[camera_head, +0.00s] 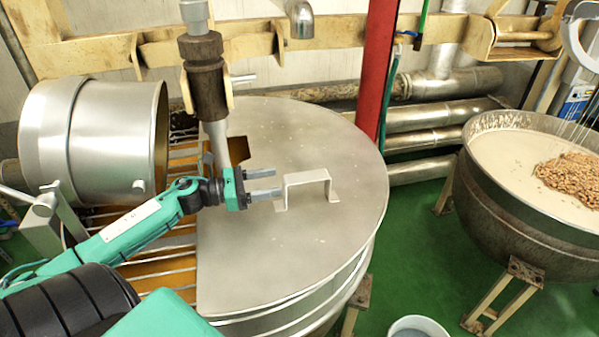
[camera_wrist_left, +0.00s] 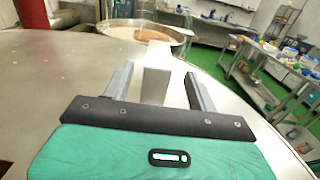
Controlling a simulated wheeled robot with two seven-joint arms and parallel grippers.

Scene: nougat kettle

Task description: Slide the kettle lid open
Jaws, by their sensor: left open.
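The kettle lid (camera_head: 335,240) is a flat grey metal sheet over the right part of the kettle's round top. Its raised strap handle (camera_head: 306,178) stands near the lid's middle. My left gripper (camera_head: 279,183) is open, just left of the handle, with its fingers pointing toward it. In the left wrist view the handle (camera_wrist_left: 155,86) shows between the two open fingers (camera_wrist_left: 158,85). I cannot tell whether a finger touches it. The kettle wall (camera_head: 300,320) shows below the lid. My right gripper is not in view.
Slats (camera_head: 165,270) cover the kettle's left part. A vertical shaft (camera_head: 207,75) rises beside the lid's left edge. A red post (camera_head: 378,70) stands behind the lid. A second kettle (camera_head: 500,195) with pale mix and nuts stands right, and a bucket (camera_head: 418,327) sits in front.

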